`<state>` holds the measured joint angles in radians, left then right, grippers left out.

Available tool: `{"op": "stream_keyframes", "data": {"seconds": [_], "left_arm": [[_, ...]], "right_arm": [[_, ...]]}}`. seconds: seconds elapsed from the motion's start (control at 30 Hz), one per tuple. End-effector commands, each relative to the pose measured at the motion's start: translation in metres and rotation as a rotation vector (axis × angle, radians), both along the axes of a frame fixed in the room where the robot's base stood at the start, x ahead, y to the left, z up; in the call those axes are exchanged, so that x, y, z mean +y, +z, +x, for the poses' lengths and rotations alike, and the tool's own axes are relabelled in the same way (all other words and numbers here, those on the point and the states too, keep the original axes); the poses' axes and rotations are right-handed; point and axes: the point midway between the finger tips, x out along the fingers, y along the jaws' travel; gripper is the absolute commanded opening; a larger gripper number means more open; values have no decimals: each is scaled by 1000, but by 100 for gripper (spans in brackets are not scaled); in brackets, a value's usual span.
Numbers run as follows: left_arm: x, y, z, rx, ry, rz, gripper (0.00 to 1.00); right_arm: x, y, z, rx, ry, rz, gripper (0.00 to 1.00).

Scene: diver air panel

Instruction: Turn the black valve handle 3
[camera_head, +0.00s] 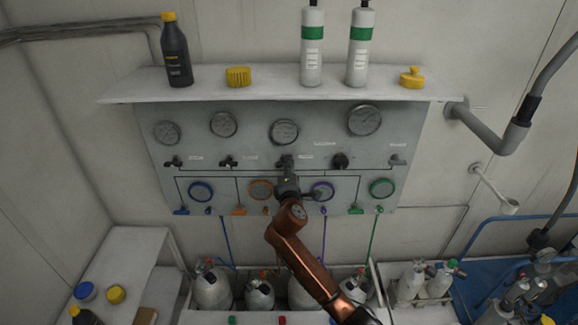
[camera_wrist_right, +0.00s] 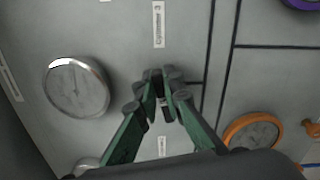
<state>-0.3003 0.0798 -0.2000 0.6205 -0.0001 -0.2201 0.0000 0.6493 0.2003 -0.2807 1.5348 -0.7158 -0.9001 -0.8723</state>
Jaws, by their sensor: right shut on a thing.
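The grey air panel (camera_head: 265,135) hangs on the wall under a shelf, with a row of small valve handles below its gauges. The third handle from the left, a small black one (camera_head: 286,160), is at the panel's middle, largely covered by my right gripper (camera_head: 287,174). In the wrist view, the right gripper's two green-grey fingers (camera_wrist_right: 163,97) converge near the panel face and are shut on the dark handle between them. Its exact turn angle is hidden by the fingers. My left gripper does not show in either view.
Other handles sit on both sides: a black one (camera_head: 228,161) to the left and a black knob (camera_head: 340,161) to the right. Round gauges (camera_head: 284,131) are above and coloured ring dials (camera_head: 200,191) below. The shelf (camera_head: 270,88) juts out overhead, carrying bottles.

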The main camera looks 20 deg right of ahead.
Motion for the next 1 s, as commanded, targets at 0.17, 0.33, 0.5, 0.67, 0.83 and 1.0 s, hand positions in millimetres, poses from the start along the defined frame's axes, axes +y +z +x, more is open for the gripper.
{"op": "stream_keyframes", "data": {"seconds": [0.17, 0.33, 0.5, 0.67, 0.83, 1.0], "left_arm": [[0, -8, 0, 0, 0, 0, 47], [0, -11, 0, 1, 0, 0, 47], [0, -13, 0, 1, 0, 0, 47], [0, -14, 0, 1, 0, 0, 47], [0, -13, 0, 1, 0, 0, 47], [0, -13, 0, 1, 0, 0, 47]], "right_arm": [[0, -5, 0, -30, 0, 115, 0], [0, -6, 0, -50, -1, 189, 0], [0, -6, 0, -63, -1, 232, 0], [0, -6, 0, -66, 0, 246, 0], [0, -6, 0, -67, 0, 249, 0], [0, -6, 0, -67, 0, 248, 0]]}}
